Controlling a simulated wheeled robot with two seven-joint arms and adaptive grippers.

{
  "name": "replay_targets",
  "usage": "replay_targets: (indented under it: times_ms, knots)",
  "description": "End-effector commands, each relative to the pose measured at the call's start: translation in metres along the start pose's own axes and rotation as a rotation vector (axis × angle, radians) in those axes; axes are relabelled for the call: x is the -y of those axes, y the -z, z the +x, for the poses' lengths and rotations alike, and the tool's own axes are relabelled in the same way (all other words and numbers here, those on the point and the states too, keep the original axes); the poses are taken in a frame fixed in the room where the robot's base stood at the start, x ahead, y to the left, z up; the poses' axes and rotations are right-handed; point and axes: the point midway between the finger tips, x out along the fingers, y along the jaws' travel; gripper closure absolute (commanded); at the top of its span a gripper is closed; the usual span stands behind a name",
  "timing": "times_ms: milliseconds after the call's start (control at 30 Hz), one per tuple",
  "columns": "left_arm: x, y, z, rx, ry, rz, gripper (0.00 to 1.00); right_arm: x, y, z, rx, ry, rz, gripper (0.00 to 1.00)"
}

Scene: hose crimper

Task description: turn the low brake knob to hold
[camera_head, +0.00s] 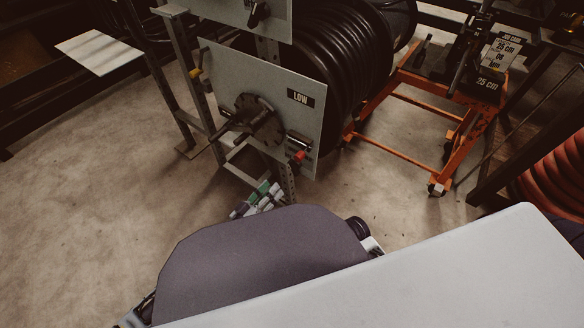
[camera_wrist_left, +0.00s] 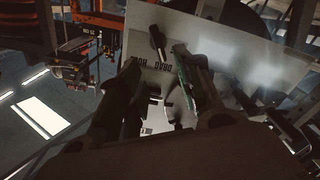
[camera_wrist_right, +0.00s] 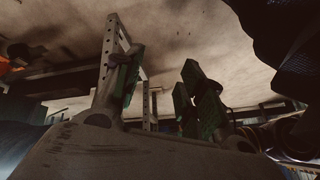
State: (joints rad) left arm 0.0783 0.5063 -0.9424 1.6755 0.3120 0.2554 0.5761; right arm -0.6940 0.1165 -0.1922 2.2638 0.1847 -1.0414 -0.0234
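The low brake panel (camera_head: 285,125) is a grey plate marked LOW in the head view. A small dark knob with a red part (camera_head: 299,152) sits at its lower right. In the left wrist view the panel appears upside down, with a DRAG/HOLD label (camera_wrist_left: 157,65) and a black knob lever (camera_wrist_left: 158,40) beside it. My left gripper (camera_head: 262,196) has green pads and is below the panel, apart from the knob. In the left wrist view its fingers (camera_wrist_left: 157,70) are spread, with the label between them. My right gripper (camera_wrist_right: 163,85) is open and empty, seen only in its wrist view.
A dark round hub with a handle (camera_head: 258,120) sticks out of the panel's middle. A black hose reel (camera_head: 345,60) is behind it. An orange cart (camera_head: 410,110) stands to the right. A second panel with a black lever (camera_head: 258,14) is above. Floor at left is clear.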

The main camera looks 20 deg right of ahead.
Motion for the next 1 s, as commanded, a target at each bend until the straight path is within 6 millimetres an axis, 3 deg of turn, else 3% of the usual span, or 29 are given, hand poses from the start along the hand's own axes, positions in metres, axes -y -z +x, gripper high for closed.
replay_targets:
  times_ms: [600, 1000]
  knots:
    - [-0.001, -0.001, 0.071, -0.001, -0.002, 0.0, 0.65, -0.002, -0.022, 0.043, -0.087, 0.035, 0.045, 0.6]
    - [0.0, -0.001, 0.112, 0.0, -0.001, 0.0, 0.65, -0.003, -0.026, 0.056, -0.107, 0.054, 0.043, 0.6]
